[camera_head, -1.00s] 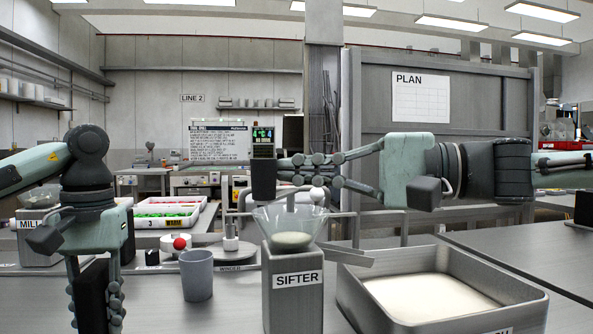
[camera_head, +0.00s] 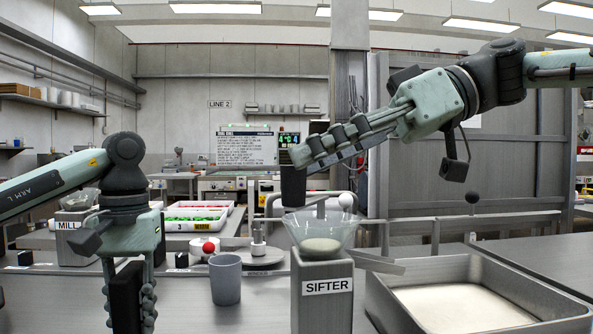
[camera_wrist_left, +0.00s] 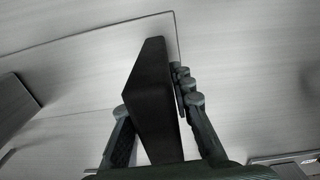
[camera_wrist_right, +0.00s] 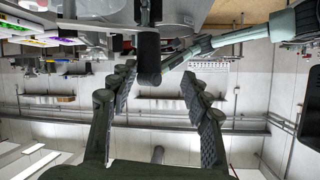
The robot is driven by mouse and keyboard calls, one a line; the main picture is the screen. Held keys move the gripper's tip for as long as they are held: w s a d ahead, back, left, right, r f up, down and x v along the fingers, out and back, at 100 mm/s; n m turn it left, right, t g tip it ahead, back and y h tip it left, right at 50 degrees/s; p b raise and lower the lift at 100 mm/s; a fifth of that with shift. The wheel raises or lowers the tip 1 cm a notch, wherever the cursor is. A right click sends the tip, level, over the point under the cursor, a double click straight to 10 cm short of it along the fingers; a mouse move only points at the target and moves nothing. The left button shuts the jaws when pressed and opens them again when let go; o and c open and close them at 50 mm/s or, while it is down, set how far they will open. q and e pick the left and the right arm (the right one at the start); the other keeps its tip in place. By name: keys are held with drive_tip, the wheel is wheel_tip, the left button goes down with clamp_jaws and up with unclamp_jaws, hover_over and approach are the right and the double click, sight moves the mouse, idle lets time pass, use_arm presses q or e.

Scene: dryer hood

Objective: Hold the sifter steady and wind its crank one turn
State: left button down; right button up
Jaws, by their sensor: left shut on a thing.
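The grey box labelled SIFTER (camera_head: 327,290) stands upright on the bench with a clear funnel bowl (camera_head: 320,232) of pale powder on top. Above the bowl are the crank's upright black grip (camera_head: 293,187) and a white knob (camera_head: 346,200). My right gripper (camera_head: 299,157) slants down to the top of the grip. In the right wrist view its fingers are apart, with the black grip (camera_wrist_right: 148,58) at their tips; whether they touch it is unclear. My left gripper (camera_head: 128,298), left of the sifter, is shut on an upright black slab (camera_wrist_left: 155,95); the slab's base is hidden.
A grey cup (camera_head: 226,280) stands between my left gripper and the sifter. A metal tray of pale powder (camera_head: 384,289) is to the sifter's right. Behind are a box labelled MILL (camera_head: 70,242), coloured trays (camera_head: 225,212) and a red ball (camera_head: 209,247).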

drive_tip(key=n+h, duration=0.1)
drive_tip(key=n, duration=0.2)
drive_tip(key=n+h, duration=0.1)
drive_tip(key=n, duration=0.1)
drive_tip(key=shift+d+g+h, duration=0.25)
drive_tip(key=shift+g+h, duration=0.05)
drive_tip(key=n, duration=0.1)
drive_tip(key=n+h, duration=0.2)
drive_tip(key=n, duration=0.1)
drive_tip(key=shift+s+d+r, duration=0.1)
drive_tip(key=shift+d+r, duration=0.05)
drive_tip(key=shift+d, duration=0.1)
wheel_tip(320, 180, up, 9)
drive_tip(key=s+a+n+t+h, duration=0.3)
drive_tip(key=n+h, duration=0.4)
drive_tip(key=n, duration=0.9)
drive_tip(key=x, duration=0.8)
drive_tip(key=d+x, duration=0.1)
drive_tip(key=x, duration=0.3)
drive_tip(key=shift+w, duration=0.25)
drive_tip(key=shift+c, duration=0.6)
clamp_jaws()
